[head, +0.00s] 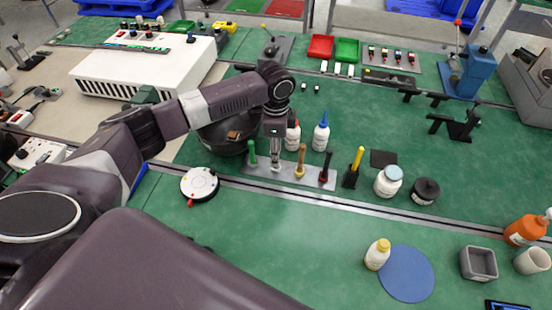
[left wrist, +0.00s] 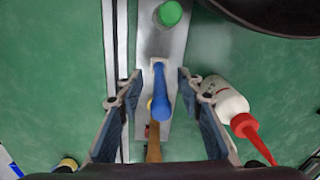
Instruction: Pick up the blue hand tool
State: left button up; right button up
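The blue hand tool (left wrist: 160,92) stands upright in a metal rack (left wrist: 176,42), seen from above in the left wrist view. My left gripper (left wrist: 160,82) is open, with one finger on each side of the blue handle and a visible gap on both sides. In the head view my left gripper (head: 276,152) points down over the rack (head: 313,182) and hides most of the blue tool. A green-handled tool (head: 253,153) stands to its left, and a tan-handled tool (head: 301,160) to its right. My right gripper is not in view.
A red-tipped bottle (head: 293,137) stands close behind the rack, beside the right finger in the wrist view. A blue-tipped bottle (head: 321,136) and a dark bowl (head: 222,140) are near. A white round device (head: 199,184) lies front left.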

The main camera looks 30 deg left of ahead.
pick_arm(q)
jog(key=shift+f, duration=0.9)
jog(key=shift+c, duration=0.4)
grip_shut()
jog(key=shift+r, duration=0.1)
notch_tip(320, 180, up, 20)
jog(key=b, duration=0.2)
jog(key=shift+b, duration=0.4)
